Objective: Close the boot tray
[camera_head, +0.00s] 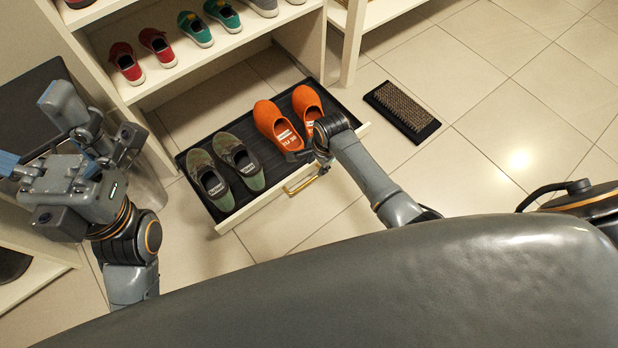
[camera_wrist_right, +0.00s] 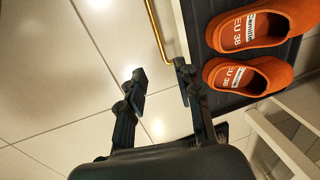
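The boot tray (camera_head: 273,188) is pulled out from under the shelf unit, with a black ribbed bottom and a pale front edge. It holds a pair of green-grey shoes (camera_head: 242,162) and a pair of orange clogs (camera_head: 272,122). Its brass handle (camera_head: 303,186) is on the front; the bar also shows in the right wrist view (camera_wrist_right: 157,32). My right gripper (camera_head: 310,160) is at the tray front near the handle. In the wrist view its fingers (camera_wrist_right: 161,80) are apart, with nothing between the tips. My left gripper (camera_head: 38,134) is at far left, away from the tray, fingers spread.
Shelves above the tray hold red shoes (camera_head: 157,46) and teal shoes (camera_head: 195,29). A dark brush mat (camera_head: 402,110) lies on the tiles right of the tray. A grey cylindrical bin (camera_head: 148,182) stands left of the tray. The floor before the tray is partly clear.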

